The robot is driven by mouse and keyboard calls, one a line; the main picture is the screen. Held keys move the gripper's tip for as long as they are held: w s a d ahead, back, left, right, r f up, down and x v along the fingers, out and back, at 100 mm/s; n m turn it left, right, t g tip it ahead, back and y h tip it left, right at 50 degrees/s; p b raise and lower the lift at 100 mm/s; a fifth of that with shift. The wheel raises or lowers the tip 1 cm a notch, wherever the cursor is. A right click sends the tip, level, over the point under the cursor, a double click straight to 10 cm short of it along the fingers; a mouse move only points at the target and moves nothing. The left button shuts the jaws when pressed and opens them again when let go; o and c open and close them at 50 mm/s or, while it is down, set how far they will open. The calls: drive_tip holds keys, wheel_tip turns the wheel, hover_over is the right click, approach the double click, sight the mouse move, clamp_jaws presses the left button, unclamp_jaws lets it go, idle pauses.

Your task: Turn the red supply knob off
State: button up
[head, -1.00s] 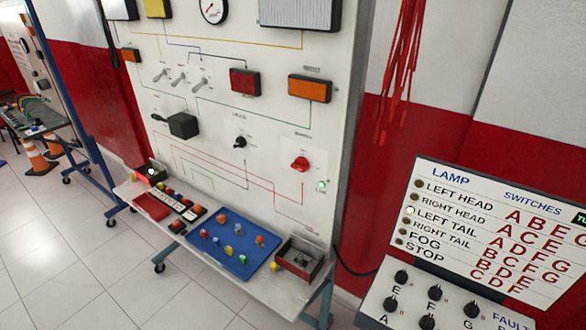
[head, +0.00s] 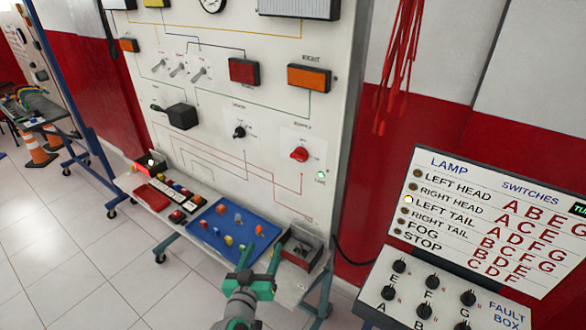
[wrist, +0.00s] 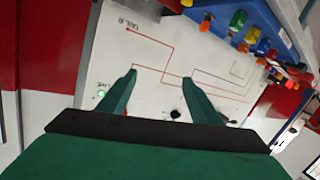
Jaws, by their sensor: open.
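The red supply knob (head: 299,154) sits on the right side of the white upright panel (head: 270,125). A small green lamp (head: 320,175) glows just below and right of it. My gripper (head: 261,250) is green, open and empty, low in front of the panel's shelf and apart from the knob. In the wrist view my gripper's two fingers (wrist: 160,78) stand apart with only the panel (wrist: 180,50) beyond them. The green lamp (wrist: 101,94) shows at left in that view. I cannot make out the red knob there.
A black knob (head: 239,132) is left of the red one. A fault box (head: 440,300) stands at the right.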

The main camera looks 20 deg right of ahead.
drive_tip(key=w+d+r+m+g+h, duration=0.1)
drive_tip(key=w+r+m+h, duration=0.15)
drive_tip(key=r, duration=0.25)
drive_tip(key=w+d+r+m+h, duration=0.1)
drive_tip(key=w+d+r, duration=0.15)
drive_tip(key=r, duration=0.35)
drive_tip(key=m+g+h, duration=0.2)
drive_tip(key=m+h, duration=0.1)
drive_tip(key=m, duration=0.1)
approach(296, 157)
drive_tip(key=shift+n+y, duration=0.25)
drive_tip(key=x, duration=0.8)
drive_tip(key=shift+d+r, duration=0.2)
drive_tip(key=shift+d, duration=0.05)
drive_tip(key=c, duration=1.1)
